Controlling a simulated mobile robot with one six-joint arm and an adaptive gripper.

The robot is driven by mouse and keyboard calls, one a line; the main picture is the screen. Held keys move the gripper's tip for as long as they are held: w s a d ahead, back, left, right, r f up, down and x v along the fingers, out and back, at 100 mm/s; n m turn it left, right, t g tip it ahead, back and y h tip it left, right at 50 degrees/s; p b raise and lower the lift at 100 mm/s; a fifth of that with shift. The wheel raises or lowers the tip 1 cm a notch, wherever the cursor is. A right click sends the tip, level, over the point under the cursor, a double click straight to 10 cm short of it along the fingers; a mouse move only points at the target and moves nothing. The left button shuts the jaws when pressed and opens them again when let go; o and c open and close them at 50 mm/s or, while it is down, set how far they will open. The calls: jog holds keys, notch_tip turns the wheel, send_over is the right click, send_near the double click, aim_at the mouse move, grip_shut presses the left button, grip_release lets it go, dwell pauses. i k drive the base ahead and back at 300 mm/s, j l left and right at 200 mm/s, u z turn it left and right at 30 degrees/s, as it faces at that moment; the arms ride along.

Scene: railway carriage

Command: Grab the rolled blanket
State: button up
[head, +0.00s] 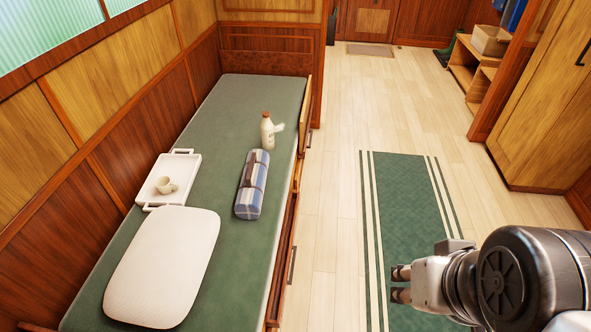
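The rolled blanket (251,186) is blue, white and grey plaid with dark straps around it. It lies lengthwise on the green berth (215,245), near its right edge. My gripper (400,284) is at the lower right, over the aisle floor and well to the right of the blanket. Its two fingertips point left with a small gap between them, and nothing shows in the gap.
A cream bottle (267,131) stands just beyond the blanket. A white tray (183,165) with a cup (166,185) and a white pillow (162,266) lie to its left. A raised wooden board (305,98) edges the berth's far right. The aisle rug (408,200) is clear.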

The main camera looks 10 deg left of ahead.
aim_at(249, 201)
jog(key=i+l, duration=0.25)
jog(key=i, duration=0.25)
jog(key=i+l, duration=0.25)
jog(key=i, duration=0.25)
jog(key=i+l+u, duration=0.1)
jog(key=i+l, duration=0.15)
jog(key=i, duration=0.2)
jog(key=i+l, duration=0.3)
jog(key=i, duration=0.2)
jog(key=i+u, duration=0.2)
jog(key=u, duration=0.25)
jog(key=i+u, duration=0.25)
jog(key=u, duration=0.25)
jog(key=i+l+u, duration=0.1)
jog(key=u, duration=0.35)
jog(key=i+l+u, duration=0.25)
jog(key=u, duration=0.2)
jog(key=i+l+u, duration=0.2)
jog(key=u, duration=0.3)
jog(key=i+l+u, duration=0.15)
jog(key=u, duration=0.25)
jog(key=i+l+u, duration=0.15)
jog(key=u, duration=0.25)
jog(key=i+l+u, duration=0.1)
jog(key=l+u, duration=0.25)
jog(key=j, duration=0.1)
